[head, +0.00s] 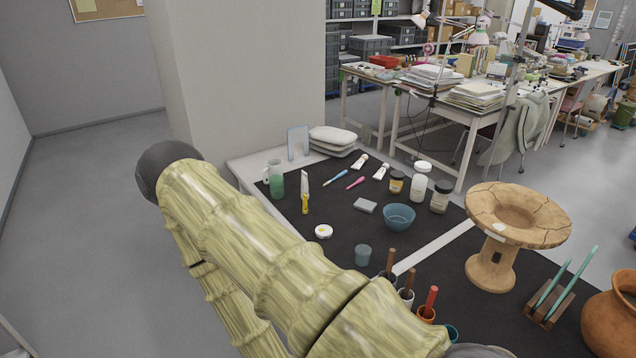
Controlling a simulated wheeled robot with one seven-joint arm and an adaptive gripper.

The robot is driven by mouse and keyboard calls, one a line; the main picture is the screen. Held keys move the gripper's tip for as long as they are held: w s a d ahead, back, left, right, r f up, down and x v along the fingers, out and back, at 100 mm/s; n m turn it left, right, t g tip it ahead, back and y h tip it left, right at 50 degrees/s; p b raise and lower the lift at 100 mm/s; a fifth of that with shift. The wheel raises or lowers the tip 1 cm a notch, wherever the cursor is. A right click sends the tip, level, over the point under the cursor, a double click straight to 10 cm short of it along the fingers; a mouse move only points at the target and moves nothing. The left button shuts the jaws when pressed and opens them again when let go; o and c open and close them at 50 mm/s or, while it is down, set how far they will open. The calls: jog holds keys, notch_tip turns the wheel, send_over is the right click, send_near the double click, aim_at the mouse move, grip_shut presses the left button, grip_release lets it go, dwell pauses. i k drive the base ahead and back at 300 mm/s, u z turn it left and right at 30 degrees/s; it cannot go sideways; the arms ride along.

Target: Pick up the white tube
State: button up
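Two small white tubes lie on the black mat (285,207) near the back of the table: one tube (360,161) is farther back, and the other tube (381,172) lies to its right. A slim white item with a yellow lower part (305,190) is farther left; I cannot tell if it is also a tube. My arm, in a yellowish sleeve, crosses the lower left and middle of the view. My gripper does not show, so its place relative to the tubes cannot be seen.
Around the tubes are brown-labelled jars (440,197), a white bottle (417,188), a blue bowl (399,217), a grey block (365,205) and a green-filled jug (276,180). A cracked clay stand (492,264) stands at right. Handled tools in cups (426,314) are in front. Bare mat lies between items.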

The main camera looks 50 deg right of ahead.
aim_at(304, 183)
jog(key=z, duration=1.2)
